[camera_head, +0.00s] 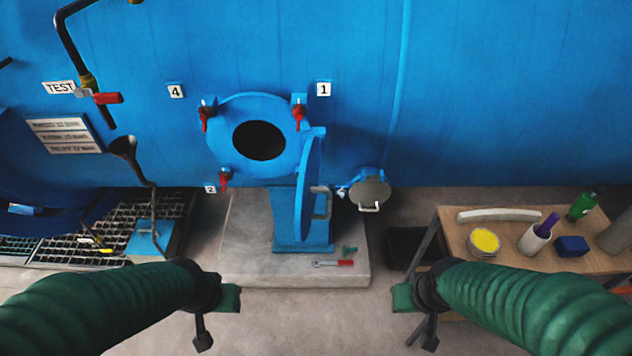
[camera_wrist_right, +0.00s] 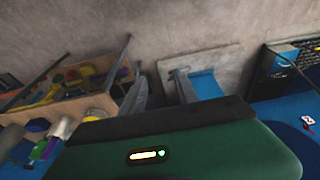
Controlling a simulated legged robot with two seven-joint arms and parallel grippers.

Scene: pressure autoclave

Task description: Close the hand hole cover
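The hand hole (camera_head: 259,140) is a dark round opening in a blue flange on the blue vessel wall. A blue round cover (camera_head: 312,180) with a grey handle (camera_head: 323,203) stands swung out at its right side, seen nearly edge-on, leaving the hole uncovered. Red-handled clamps (camera_head: 298,117) sit around the flange. My left gripper (camera_head: 217,310) is low left of the cover, apart from it. My right gripper (camera_head: 415,310) is low right, also apart from it. Neither visibly touches anything; their finger openings are unclear. The right wrist view mostly shows a green housing in front.
A small grey round lid (camera_head: 369,190) with a handle is right of the cover. A concrete plinth (camera_head: 245,260) below bears a red-handled tool (camera_head: 334,263). A wooden table (camera_head: 460,229) with several items stands right. Grating (camera_head: 165,210) and a pipe (camera_head: 145,170) are left.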

